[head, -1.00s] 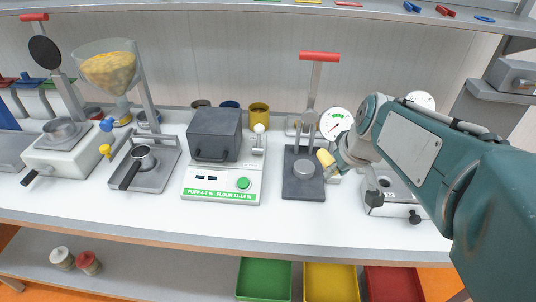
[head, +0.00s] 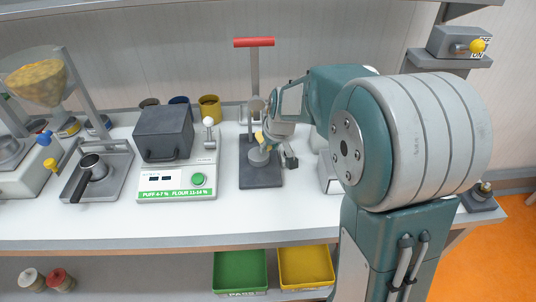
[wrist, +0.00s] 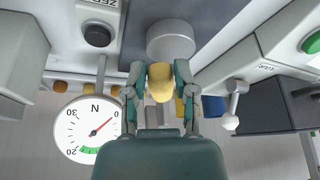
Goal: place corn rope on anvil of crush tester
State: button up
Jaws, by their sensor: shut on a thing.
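The corn rope (wrist: 160,82) is a short yellow piece held between the two fingertips of my gripper (wrist: 158,88) in the wrist view. In the head view my gripper (head: 266,143) is at the crush tester, beside its column and close above the anvil; only a little of the corn rope shows. The anvil (wrist: 171,40) is a round grey disc just beyond the corn rope in the wrist view. It also shows in the head view (head: 258,158), partly hidden by my gripper. The crush tester has a dark base (head: 260,180) and a red handle (head: 254,42). I cannot tell whether rope and anvil touch.
A dial gauge (wrist: 88,128) stands beside the tester. A dark oven box (head: 163,134) on a white unit with a green button (head: 198,180) stands to the left. Several cups stand behind. Green (head: 240,270) and yellow (head: 306,265) trays are below the bench.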

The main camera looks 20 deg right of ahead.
aim_at(265, 159)
jog(key=f, duration=0.1)
jog(key=a+f, duration=0.1)
jog(key=f, duration=0.1)
jog(key=shift+w+a+f, duration=0.1)
jog(key=shift+a+f, duration=0.1)
jog(key=shift+a, duration=0.55)
jog(key=shift+d, duration=0.15)
jog(key=o, duration=0.4)
jog(key=shift+d, duration=0.3)
jog(key=o, duration=0.3)
jog(key=shift+d, duration=0.35)
